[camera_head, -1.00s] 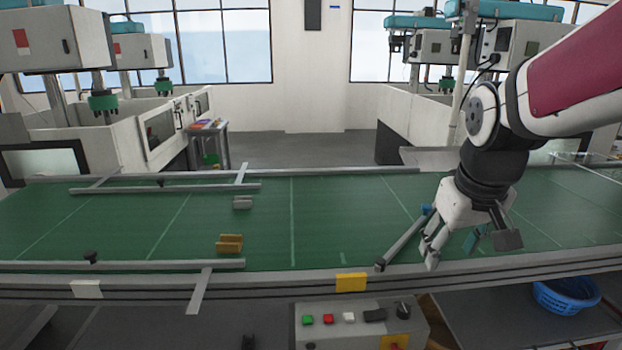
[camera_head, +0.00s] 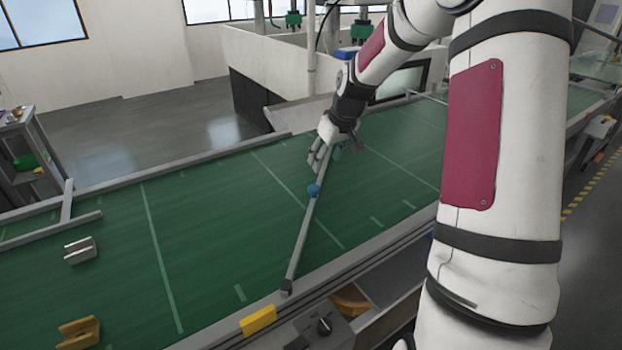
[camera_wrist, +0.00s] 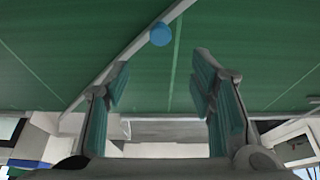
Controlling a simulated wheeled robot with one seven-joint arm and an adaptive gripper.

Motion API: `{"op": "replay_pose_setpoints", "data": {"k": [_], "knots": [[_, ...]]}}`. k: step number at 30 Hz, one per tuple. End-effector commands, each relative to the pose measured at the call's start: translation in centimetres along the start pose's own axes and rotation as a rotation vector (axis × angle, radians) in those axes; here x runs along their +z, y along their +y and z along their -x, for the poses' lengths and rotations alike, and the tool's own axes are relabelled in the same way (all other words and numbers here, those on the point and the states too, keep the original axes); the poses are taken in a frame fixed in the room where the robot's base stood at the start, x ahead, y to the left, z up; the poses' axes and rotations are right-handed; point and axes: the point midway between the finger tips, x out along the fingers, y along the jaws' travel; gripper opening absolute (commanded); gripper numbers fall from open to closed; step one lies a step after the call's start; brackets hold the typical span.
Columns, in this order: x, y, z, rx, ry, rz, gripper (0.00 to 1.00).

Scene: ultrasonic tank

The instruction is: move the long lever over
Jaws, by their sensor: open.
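The long lever (camera_head: 302,238) is a thin grey bar lying across the green belt. Its near end sits at the belt's front rail, and a blue knob (camera_head: 314,190) is on it. My gripper (camera_head: 326,158) is open over the belt beyond the knob, at the lever's far part. In the wrist view my gripper (camera_wrist: 160,78) has its teal pads apart with nothing clamped. There the lever (camera_wrist: 133,47) runs diagonally past the left finger, with the knob (camera_wrist: 161,34) ahead of the fingers. Whether a finger touches the bar, I cannot tell; the far end is partly hidden.
The green conveyor belt (camera_head: 205,230) is mostly clear around the lever. A grey block (camera_head: 80,250) and an ochre block (camera_head: 78,333) lie at left. A yellow block (camera_head: 258,319) is on the front rail. A control box with a dark knob (camera_head: 324,325) stands below.

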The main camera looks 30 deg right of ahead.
Motion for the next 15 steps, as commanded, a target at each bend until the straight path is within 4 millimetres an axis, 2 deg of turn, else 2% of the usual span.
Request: {"op": "replay_pose_setpoints", "data": {"k": [5,15], "knots": [[0.1,-0.1,-2.5,-0.002,-0.003,0.001,0.50],[0.1,-0.1,-9.2,-0.002,-0.003,0.001,0.50]]}}
